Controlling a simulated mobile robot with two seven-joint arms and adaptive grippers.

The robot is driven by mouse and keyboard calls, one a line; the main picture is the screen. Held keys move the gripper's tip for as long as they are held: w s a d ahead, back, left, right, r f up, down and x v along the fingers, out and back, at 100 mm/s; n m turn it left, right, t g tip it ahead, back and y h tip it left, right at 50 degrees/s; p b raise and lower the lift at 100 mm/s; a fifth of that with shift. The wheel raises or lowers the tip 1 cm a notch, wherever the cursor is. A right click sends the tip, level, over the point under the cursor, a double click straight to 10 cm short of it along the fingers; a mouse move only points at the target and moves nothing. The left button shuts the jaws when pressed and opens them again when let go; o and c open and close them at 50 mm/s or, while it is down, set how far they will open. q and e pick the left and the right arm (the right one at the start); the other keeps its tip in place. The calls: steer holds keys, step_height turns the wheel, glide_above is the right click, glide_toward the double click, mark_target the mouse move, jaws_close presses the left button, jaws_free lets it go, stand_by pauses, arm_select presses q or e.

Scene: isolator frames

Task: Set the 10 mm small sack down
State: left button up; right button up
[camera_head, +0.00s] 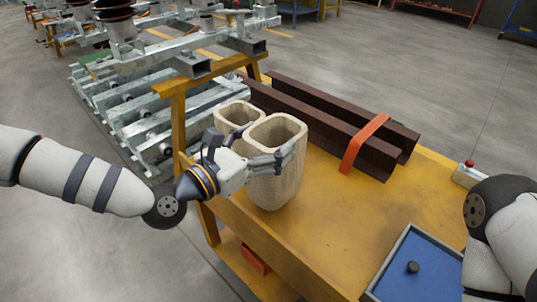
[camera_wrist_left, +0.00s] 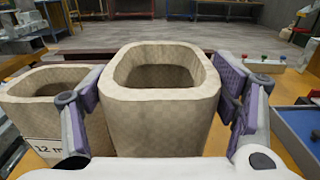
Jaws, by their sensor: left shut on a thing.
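My left gripper (camera_head: 277,158) is shut on an open-topped, beige woven small sack (camera_head: 274,190), with its fingers on either side below the rim. The sack is upright, and its opening faces up in the left wrist view (camera_wrist_left: 165,120). Its label does not show, so I cannot read its size. It is over the yellow table (camera_head: 340,215), near the left edge; I cannot tell whether its base touches the top. A second, similar sack (camera_head: 238,112) stands behind it, close by. In the left wrist view this second sack (camera_wrist_left: 50,112) bears a label starting "12 m".
Dark brown steel beams (camera_head: 330,118) with an orange strap (camera_head: 362,143) lie along the table's back. A blue-lined tray (camera_head: 420,262) is at the front right. A red-button box (camera_head: 468,174) sits at the right edge. Bare tabletop lies between the sacks and the tray.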

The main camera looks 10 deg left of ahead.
mark_target(267, 151)
arm_select(q)
steer(key=f, duration=0.2)
steer(key=w+f+b, duration=0.1)
steer(key=f, duration=0.1)
steer(key=shift+d, duration=0.1)
steer(key=o, duration=1.6)
steer(key=shift+c, duration=0.2)
arm_select(e)
steer(key=shift+s+f, duration=0.55)
steer(key=shift+f, duration=0.15)
arm_select(q)
steer(key=shift+r, duration=0.1)
steer(key=p+v, duration=0.1)
steer(key=v, duration=1.1)
arm_select(e)
steer(key=shift+w+r, duration=0.7)
steer(key=shift+r, duration=0.1)
arm_select(q)
steer(key=shift+r, duration=0.1)
